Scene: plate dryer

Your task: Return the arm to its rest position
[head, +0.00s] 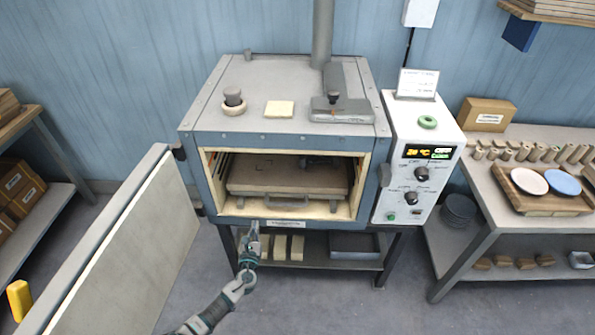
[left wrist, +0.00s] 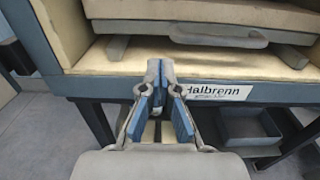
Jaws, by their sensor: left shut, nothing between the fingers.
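My left gripper (head: 253,232) is shut and empty, just in front of the lower front edge of the dryer (head: 283,143). In the left wrist view the closed fingers (left wrist: 160,72) point at the oven's sill, left of a white label (left wrist: 216,92). The dryer's door (head: 130,240) stands wide open to the left. Inside the chamber sits a shelf or tray (head: 288,180) with a handle (head: 288,201) at its front; the handle is apart from my fingers. My right gripper shows in neither view.
The control box (head: 418,155) is at the dryer's right. A side table (head: 492,205) at right holds a wooden tray with a white plate (head: 528,181) and a blue plate (head: 563,182). A shelf with boxes (head: 22,188) is at left. Open floor (head: 330,300) lies in front.

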